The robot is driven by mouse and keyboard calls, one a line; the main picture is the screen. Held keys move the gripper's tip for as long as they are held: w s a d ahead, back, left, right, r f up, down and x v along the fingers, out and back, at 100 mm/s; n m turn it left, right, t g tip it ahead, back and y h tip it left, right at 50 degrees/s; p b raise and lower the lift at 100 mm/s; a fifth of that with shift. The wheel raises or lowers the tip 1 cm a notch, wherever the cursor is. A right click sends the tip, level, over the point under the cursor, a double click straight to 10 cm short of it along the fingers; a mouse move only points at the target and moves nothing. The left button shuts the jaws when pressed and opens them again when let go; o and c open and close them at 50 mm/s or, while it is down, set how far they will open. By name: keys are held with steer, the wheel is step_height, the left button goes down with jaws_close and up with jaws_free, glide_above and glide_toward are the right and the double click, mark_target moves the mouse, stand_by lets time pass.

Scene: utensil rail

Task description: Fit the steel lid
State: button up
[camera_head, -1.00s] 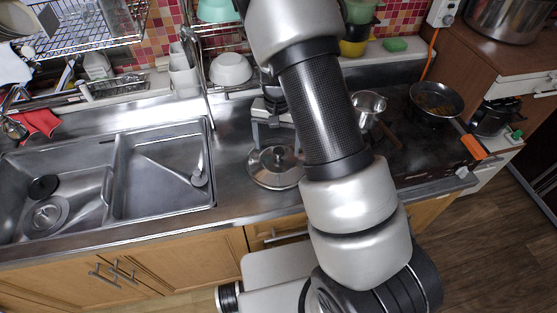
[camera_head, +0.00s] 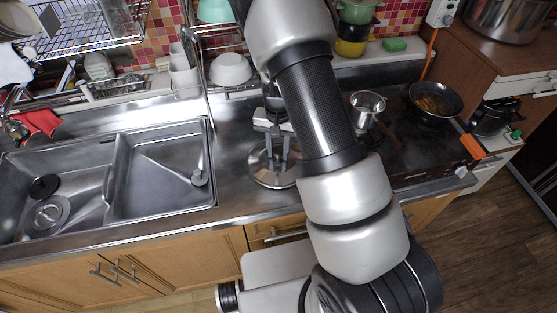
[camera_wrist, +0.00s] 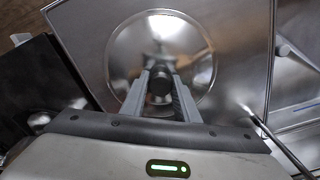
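The steel lid (camera_head: 265,178) lies flat on the steel counter between the sink and the stove, partly hidden by my gripper and arm. In the wrist view the round, shiny lid (camera_wrist: 195,60) has a dark knob (camera_wrist: 160,87) at its middle. My gripper (camera_wrist: 160,80) points down over the lid, its two fingers apart on either side of the knob; I cannot tell whether they touch it. In the head view my gripper (camera_head: 276,150) is low over the lid. A small steel pan (camera_head: 368,101) stands on the stove, right of my arm.
A dark frying pan (camera_head: 436,100) with an orange handle sits at the stove's right. The sink (camera_head: 150,170) is left of the lid. A white bowl (camera_head: 231,69) sits on a rack behind. The counter's front edge (camera_head: 235,222) is close to the lid.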

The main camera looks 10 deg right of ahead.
mark_target(279, 151)
steer(key=shift+s+f, duration=0.4)
steer(key=shift+f, duration=0.05)
jaws_close()
steer(key=shift+r, duration=0.1)
steer(key=r, duration=1)
steer(key=shift+w+r, duration=0.1)
steer(key=shift+w, duration=0.2)
steer(key=shift+o, duration=1.6)
jaws_free()
jaws_close()
